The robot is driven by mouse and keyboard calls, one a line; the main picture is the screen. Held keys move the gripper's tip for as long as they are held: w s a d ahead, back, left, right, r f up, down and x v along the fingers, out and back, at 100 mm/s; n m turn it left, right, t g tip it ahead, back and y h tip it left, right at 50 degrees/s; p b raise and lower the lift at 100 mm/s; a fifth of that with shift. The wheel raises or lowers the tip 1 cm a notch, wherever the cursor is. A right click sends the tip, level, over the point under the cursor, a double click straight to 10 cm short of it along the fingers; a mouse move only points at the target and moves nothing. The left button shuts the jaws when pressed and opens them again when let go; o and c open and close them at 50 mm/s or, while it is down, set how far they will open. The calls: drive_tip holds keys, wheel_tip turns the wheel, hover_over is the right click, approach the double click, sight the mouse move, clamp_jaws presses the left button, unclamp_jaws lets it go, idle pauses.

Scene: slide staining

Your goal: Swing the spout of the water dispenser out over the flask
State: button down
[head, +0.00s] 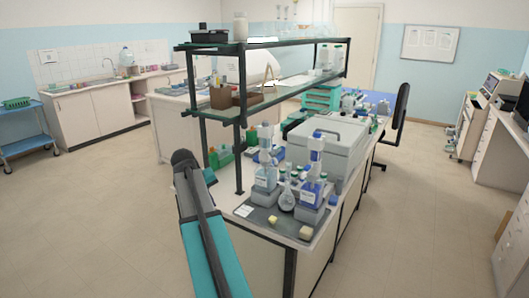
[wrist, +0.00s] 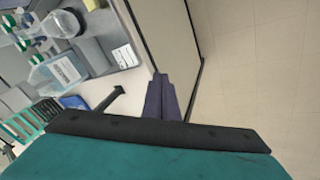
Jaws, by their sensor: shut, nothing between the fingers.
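Two bottle-top dispensers stand on a dark tray (head: 262,222) at the near end of the bench. The left dispenser (head: 266,174) holds pale, clear liquid and the right dispenser (head: 312,190) holds darker blue liquid. Their labels are too small to read, so I cannot tell by label which is water. A small clear flask (head: 287,201) stands between them. The spout directions are too small to tell. In the wrist view, a labelled bottle (wrist: 62,71) shows at the upper left. My gripper (wrist: 162,88) is shut and empty, apart from the bottles, beside the bench's edge.
A two-level shelf with dark posts (head: 240,150) rises from the bench behind the dispensers. A large grey box (head: 328,143) stands behind them. The floor (head: 110,230) around the bench is clear.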

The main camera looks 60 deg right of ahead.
drive_tip(key=s+d+r+m, duration=0.1)
drive_tip(key=s+d+r, duration=0.2)
drive_tip(key=r, duration=0.4)
drive_tip(key=s+d+r+h, duration=0.1)
drive_tip(key=s+d+r, duration=0.2)
drive_tip(key=d+r, duration=0.2)
drive_tip(key=s+d+r+m+h, duration=0.1)
drive_tip(key=s+d+r, duration=0.2)
drive_tip(key=r, duration=0.8)
drive_tip(key=shift+d+m+p, duration=0.3)
drive_tip(key=shift+d+p, duration=0.15)
drive_tip(key=shift+d, duration=0.05)
drive_tip(key=p, duration=0.6)
approach(272, 157)
drive_tip(key=w+d+f, duration=0.2)
drive_tip(key=d+f, duration=0.2)
drive_tip(key=f, duration=0.1)
drive_tip(key=shift+w+f, duration=0.25)
drive_tip(key=shift+w, duration=0.05)
